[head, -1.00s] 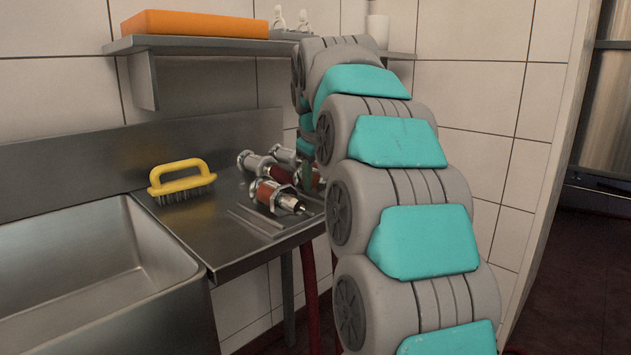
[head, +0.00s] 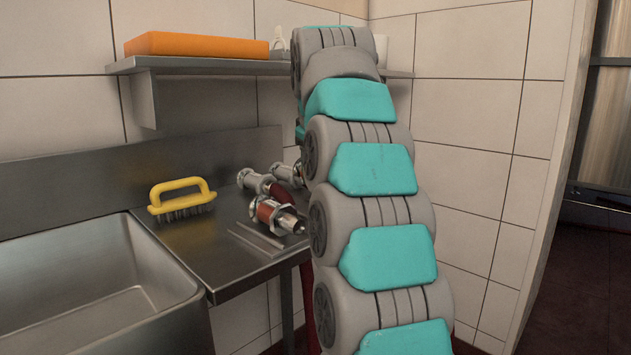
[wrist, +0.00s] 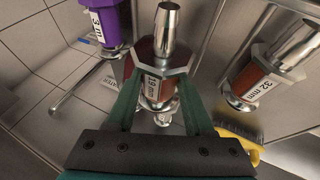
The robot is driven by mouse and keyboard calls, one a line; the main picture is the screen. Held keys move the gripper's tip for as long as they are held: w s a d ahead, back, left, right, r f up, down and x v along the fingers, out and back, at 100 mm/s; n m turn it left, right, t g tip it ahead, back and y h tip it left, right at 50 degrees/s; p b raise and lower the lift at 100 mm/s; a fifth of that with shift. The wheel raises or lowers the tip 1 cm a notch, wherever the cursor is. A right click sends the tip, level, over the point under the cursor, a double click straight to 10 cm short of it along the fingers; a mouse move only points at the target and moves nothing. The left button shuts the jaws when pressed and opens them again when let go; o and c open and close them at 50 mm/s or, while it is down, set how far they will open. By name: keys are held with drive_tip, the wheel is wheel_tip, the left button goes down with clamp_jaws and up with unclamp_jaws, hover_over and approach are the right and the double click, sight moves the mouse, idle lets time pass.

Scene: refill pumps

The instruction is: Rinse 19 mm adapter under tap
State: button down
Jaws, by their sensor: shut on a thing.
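In the wrist view the 19 mm adapter (wrist: 163,55), a chrome fitting with a red-brown body and a "19 mm" label, sits between the green fingers of my gripper (wrist: 158,88). The gripper is shut on it, with its chrome nozzle pointing to the top of the picture. In the head view my arm hides the gripper and the held adapter. No tap shows in either view. The sink (head: 88,268) is empty, at the left of the head view.
A red-and-chrome adapter (head: 275,213) lies on the steel drainboard (head: 200,245), with others behind it. A 32 mm adapter (wrist: 250,80) and a purple one (wrist: 97,20) flank the held one. A yellow brush (head: 182,188) lies by the sink. A shelf (head: 215,67) is above.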

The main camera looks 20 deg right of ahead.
drive_tip(key=shift+r+p, duration=0.95)
drive_tip(key=shift+r, duration=1.15)
